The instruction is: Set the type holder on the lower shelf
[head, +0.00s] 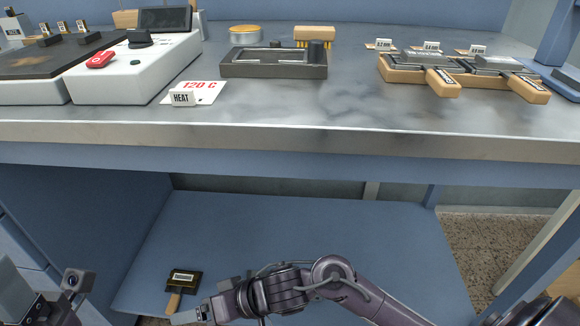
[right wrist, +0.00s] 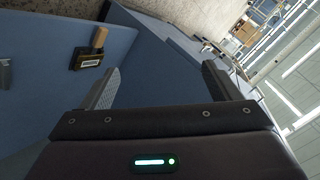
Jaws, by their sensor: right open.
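The type holder (head: 183,279), a dark block with a pale label strip and a wooden handle, lies on the blue lower shelf (head: 300,235) near its front left. In the right wrist view the type holder (right wrist: 88,57) rests flat on the blue surface, beyond the left finger and apart from it. My right gripper (right wrist: 160,78) is open, with nothing between its fingers. In the head view its arm reaches low across the shelf, its end just right of the holder's handle. Part of my left gripper (head: 70,290) shows at the bottom left; its fingers cannot be made out.
The metal worktop (head: 330,130) overhangs the shelf. The shelf's middle is clear behind my arm.

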